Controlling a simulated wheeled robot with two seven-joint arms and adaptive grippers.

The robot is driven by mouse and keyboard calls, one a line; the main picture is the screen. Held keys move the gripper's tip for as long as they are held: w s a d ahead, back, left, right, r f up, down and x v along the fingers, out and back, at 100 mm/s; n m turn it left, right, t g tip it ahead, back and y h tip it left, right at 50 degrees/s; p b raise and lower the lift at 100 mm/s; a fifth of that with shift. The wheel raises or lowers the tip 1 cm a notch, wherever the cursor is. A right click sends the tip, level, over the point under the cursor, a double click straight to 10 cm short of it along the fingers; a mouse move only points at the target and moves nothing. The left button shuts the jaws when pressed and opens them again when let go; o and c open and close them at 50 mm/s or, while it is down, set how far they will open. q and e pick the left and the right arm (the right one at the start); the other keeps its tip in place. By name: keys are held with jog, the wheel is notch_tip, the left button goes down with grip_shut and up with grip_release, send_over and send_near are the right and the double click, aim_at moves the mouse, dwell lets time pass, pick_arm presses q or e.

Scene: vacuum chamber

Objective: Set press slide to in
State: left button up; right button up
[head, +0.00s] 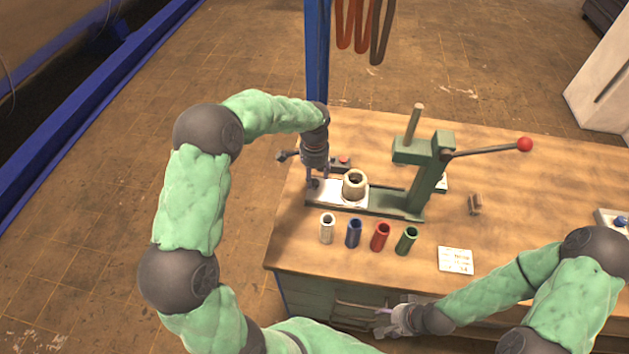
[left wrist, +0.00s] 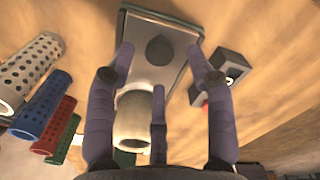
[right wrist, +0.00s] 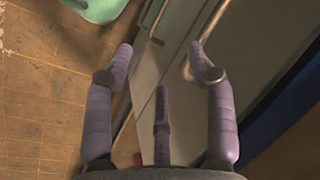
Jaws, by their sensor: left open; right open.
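The green arbor press (head: 432,180) stands on the wooden bench, with a lever ending in a red ball. Its pale slide plate (head: 327,194) lies at the left end of the base, out to the left of the press column. A beige ring-shaped holder (head: 355,184) sits on the plate. In the left wrist view a dark round knob (left wrist: 160,50) is on the plate (left wrist: 150,78). My left gripper (head: 317,184) is open above the knob, its fingers on either side; contact cannot be told. My right gripper (head: 384,325) is open and empty by the bench's front.
White (head: 327,229), blue (head: 353,233), red (head: 380,237) and green (head: 406,240) sleeves stand in front of the press. A small box with a red button (head: 342,161) sits behind the slide. A white card (head: 455,260) lies at the front. A blue post (head: 317,50) rises behind.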

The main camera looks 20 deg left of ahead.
aim_at(338, 190)
pick_arm(q)
jog(key=shift+f, duration=1.35)
grip_shut()
jog(key=w+d, duration=0.1)
jog(key=d, duration=0.2)
jog(key=w+d, duration=0.1)
jog(key=d, duration=0.7)
jog(key=shift+w, duration=0.4)
jog(key=shift+c, duration=1)
grip_release()
jog(key=shift+o, duration=1)
jog(key=shift+d, duration=0.2)
jog(key=shift+a+r, duration=0.1)
jog(key=shift+a, duration=0.05)
